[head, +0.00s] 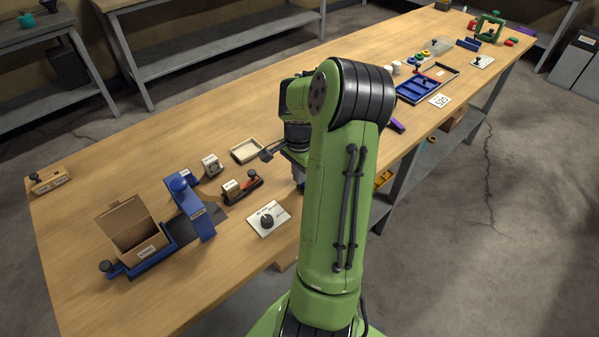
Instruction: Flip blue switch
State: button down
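I cannot make out for certain which thing is the blue switch. A blue upright fixture (199,213) with a round blue knob on top stands at the left of the table, beside an open cardboard box. A white plate with a black knob (267,220) lies to its right. My gripper (274,153) is over the middle of the table, near a small cream tray (247,150). My green arm partly hides it, so its opening does not show clearly. I see nothing held in it.
The long wooden table (130,190) has a cardboard box (136,233) in a blue holder at its left end. A small block with an orange lever (243,188) stands near the white plate. Blue trays (419,88) and small parts lie farther right. My arm hides the middle front edge.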

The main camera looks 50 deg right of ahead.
jog(key=shift+r+p, duration=0.75)
jog(key=shift+r, duration=0.1)
jog(key=w+r+p, duration=0.3)
jog(key=r+p, duration=0.2)
jog(key=r, duration=0.8)
jog(key=shift+w+d+r+p, duration=0.2)
jog(key=shift+d+r+p, duration=0.1)
jog(key=shift+d+p, duration=0.1)
